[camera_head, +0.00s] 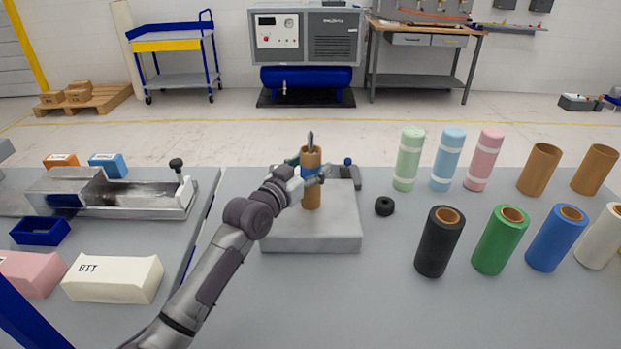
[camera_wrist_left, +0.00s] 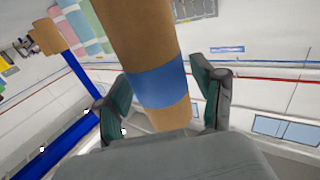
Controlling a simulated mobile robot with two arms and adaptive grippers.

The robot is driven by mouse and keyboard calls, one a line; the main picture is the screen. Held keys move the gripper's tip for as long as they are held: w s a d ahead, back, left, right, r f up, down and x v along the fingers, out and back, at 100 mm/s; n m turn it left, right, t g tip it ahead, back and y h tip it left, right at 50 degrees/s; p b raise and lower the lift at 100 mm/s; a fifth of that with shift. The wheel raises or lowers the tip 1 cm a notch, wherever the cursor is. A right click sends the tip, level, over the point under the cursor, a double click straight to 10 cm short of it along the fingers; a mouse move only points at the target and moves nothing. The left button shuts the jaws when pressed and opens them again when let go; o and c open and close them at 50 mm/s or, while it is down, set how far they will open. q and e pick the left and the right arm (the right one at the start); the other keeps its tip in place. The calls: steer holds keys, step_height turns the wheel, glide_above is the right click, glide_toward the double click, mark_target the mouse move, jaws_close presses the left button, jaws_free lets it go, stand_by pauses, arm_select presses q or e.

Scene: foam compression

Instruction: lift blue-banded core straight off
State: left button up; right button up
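The blue-banded core (camera_head: 311,194) is a brown tube standing upright over the spindle of a grey base block (camera_head: 312,238). The spindle's grey tip shows above its top. My left gripper (camera_head: 311,174) is around the core at the height of its blue band. In the left wrist view the core (camera_wrist_left: 155,40) runs between the two fingers of the gripper (camera_wrist_left: 160,68). A narrow gap shows between the core and the right finger, and the left finger is very close to it. The fingers look open. My right gripper is not in view.
A black ring (camera_head: 384,206) lies right of the block. Black (camera_head: 438,245), green (camera_head: 498,244) and blue (camera_head: 556,242) rolls stand at the right. Pastel rolls (camera_head: 447,160) and plain brown tubes (camera_head: 539,170) stand behind them. A metal tray fixture (camera_head: 145,204) is at the left.

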arm_select(q)
steer(key=c, duration=0.8)
steer(key=shift+c, duration=0.2)
